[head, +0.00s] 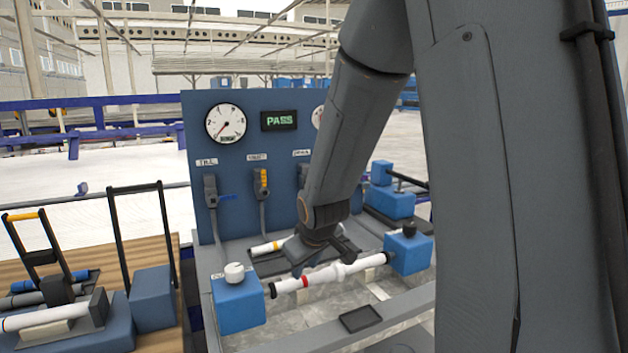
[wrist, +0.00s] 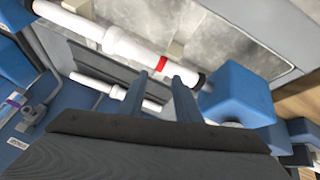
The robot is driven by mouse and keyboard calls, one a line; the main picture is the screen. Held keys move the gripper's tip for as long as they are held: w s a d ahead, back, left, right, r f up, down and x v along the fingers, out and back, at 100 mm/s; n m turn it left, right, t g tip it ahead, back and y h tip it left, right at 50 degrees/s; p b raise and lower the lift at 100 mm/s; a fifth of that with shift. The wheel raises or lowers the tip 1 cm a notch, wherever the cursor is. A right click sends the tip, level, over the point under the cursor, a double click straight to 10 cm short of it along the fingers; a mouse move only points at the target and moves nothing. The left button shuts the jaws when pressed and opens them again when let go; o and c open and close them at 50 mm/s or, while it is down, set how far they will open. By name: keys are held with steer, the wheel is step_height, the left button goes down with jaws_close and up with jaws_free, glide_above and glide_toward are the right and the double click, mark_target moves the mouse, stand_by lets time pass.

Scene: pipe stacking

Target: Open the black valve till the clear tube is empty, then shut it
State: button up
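A black knob (head: 409,229) sits on top of the right blue block (head: 408,254); it may be the black valve. On the blue panel, a third valve (head: 303,176) is partly hidden behind my arm. I cannot make out a clear tube for certain. A white pipe (head: 338,271) with a red band runs between the two blue blocks and also shows in the wrist view (wrist: 122,42). My gripper (head: 322,259) hangs above and behind this pipe. In the wrist view its two fingers (wrist: 158,78) are apart, with nothing held between them.
The panel (head: 240,150) carries a gauge (head: 225,123), a display reading PASS (head: 279,120), a blue-handled valve (head: 212,192) and a yellow-handled valve (head: 262,182). A white knob (head: 234,272) tops the left block (head: 238,303). A wooden table with racks (head: 150,298) stands at left.

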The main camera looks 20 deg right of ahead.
steer(key=w+d+r+n+t, duration=0.2)
steer(key=w+d+n+t, duration=0.2)
steer(key=w, duration=0.9)
steer(key=w+d+r+n+t+y, duration=0.1)
steer(key=w+d+r+n+t, duration=0.2)
steer(key=w+d+n, duration=0.3)
steer(key=w+d+r+n+t+p, duration=0.1)
steer(key=w+d+n+t, duration=0.3)
steer(key=w+d, duration=0.7)
steer(key=shift+w+r+n+t, duration=0.35)
steer(key=shift+w+r, duration=0.35)
steer(key=shift+w, duration=4)
jaws_close()
